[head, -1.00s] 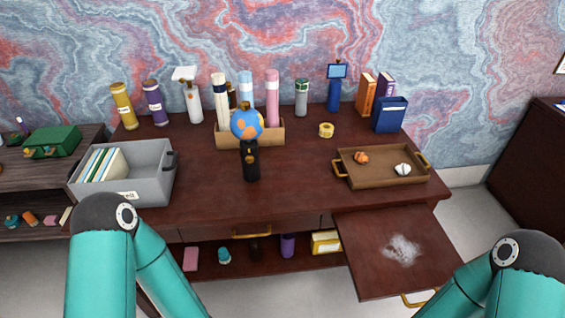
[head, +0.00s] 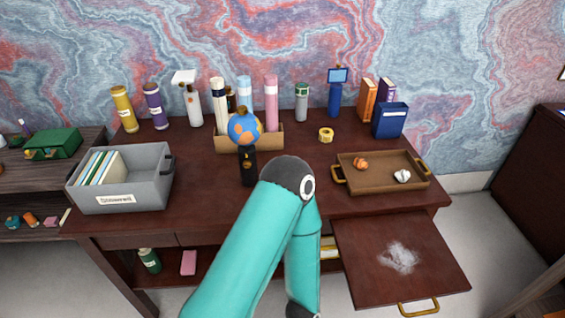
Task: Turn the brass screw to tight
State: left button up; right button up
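A small globe (head: 244,128), blue and orange, stands upright on a black base (head: 248,175) near the middle of the desk. A small brass spot (head: 247,156) on the front of the base looks like the brass screw; it is too small to tell how tight it is. My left arm rises from below, its elbow just right of the base and its forearm bending back down. Its gripper is outside the picture. My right arm and gripper are not in view.
A grey bin (head: 122,186) holds files at left. A wooden tray (head: 381,186) carries two small objects at right. A wooden holder (head: 273,143) with tall tubes stands behind the globe. A pulled-out board (head: 440,275) bears white powder. Front centre-left desk surface is clear.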

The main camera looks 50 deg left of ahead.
aim_at(247, 164)
jog(key=u, duration=0.05)
jog(key=k, duration=0.9)
jog(key=u, duration=2.25)
jog(key=k, duration=0.1)
jog(key=z, duration=0.55)
jog(key=i, duration=1)
jog(key=z, duration=0.05)
